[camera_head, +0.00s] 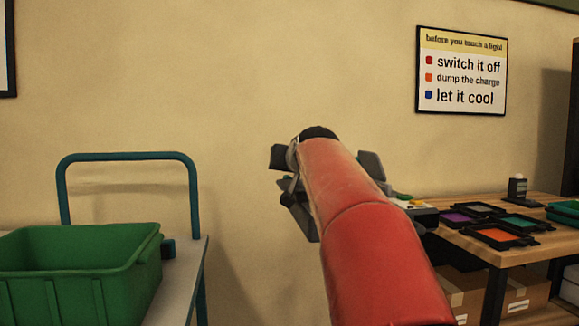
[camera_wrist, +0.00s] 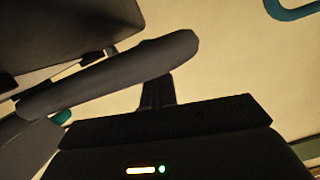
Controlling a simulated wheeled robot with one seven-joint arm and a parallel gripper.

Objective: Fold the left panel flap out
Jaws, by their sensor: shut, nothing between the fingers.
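In the wrist view my gripper (camera_wrist: 157,90) is a short dark post rising from a black body with a small lit indicator. Its fingers are shut and empty. A long grey flap (camera_wrist: 120,72), seen nearly edge-on, lies across at the fingertips; whether they touch I cannot tell. A larger dark panel (camera_wrist: 65,35) fills the upper left. In the head view my red arm covers the middle and hides my gripper and most of the panel light. Dark grey flaps show at the left (camera_head: 301,217) and right (camera_head: 371,164) of it. Which is the left flap in the wrist view is unclear.
A green crate (camera_head: 75,265) stands on a cart (camera_head: 190,270) with a teal handle at left. A wooden table (camera_head: 545,241) at right holds several framed color filters (camera_head: 499,235), with cardboard boxes below. A sign (camera_head: 461,71) hangs on the plain wall.

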